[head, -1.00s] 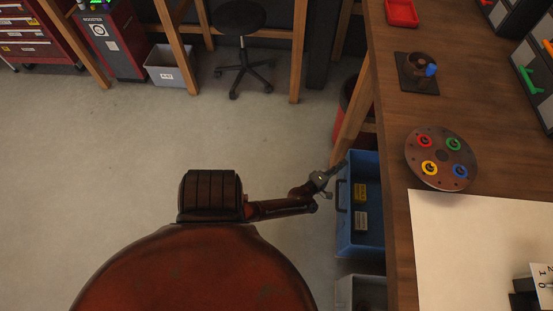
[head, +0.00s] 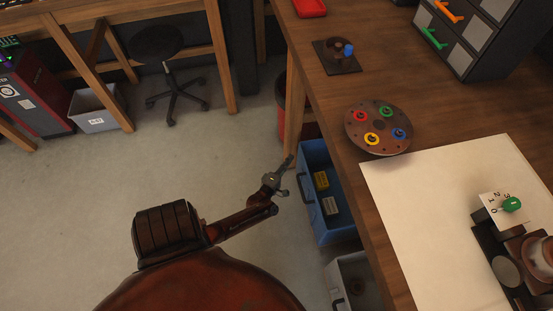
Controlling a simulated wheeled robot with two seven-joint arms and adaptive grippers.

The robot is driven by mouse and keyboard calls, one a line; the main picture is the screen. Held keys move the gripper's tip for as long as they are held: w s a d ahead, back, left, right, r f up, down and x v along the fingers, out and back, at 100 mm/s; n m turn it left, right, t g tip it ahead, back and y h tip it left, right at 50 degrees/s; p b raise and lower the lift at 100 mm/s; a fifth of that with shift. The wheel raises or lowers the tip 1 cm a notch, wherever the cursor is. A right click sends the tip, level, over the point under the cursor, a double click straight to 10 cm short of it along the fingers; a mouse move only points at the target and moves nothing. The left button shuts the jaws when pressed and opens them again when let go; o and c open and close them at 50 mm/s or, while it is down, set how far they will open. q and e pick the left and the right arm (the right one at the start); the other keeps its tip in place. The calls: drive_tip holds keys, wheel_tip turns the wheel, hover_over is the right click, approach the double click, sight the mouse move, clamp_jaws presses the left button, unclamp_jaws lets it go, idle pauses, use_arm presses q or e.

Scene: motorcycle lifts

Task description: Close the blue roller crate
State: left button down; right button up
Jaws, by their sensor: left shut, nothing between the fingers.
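The blue roller crate (head: 318,232) stands on the floor, partly under the left edge of the wooden workbench. My left gripper (head: 287,165) is shut and empty. Its tip is near the crate's far left rim; whether it touches the crate I cannot tell. My right gripper is not in view.
The workbench (head: 320,120) carries a round disc (head: 378,147) with coloured rings, a white sheet (head: 430,230) and a drawer cabinet (head: 470,45). A grey bin (head: 345,268) stands just nearer than the crate. A black stool (head: 160,45) stands behind. The floor at left is free.

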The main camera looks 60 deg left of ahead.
use_arm(q)
drive_tip(key=p+v, duration=0.3)
drive_tip(key=v, duration=0.7)
drive_tip(key=shift+s, duration=0.15)
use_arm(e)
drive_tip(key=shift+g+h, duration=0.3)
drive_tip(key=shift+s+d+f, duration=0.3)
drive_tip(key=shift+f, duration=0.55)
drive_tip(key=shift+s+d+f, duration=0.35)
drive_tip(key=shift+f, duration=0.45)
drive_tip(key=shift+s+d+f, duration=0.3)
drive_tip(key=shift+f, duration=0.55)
use_arm(q)
drive_tip(key=shift+f, duration=0.1)
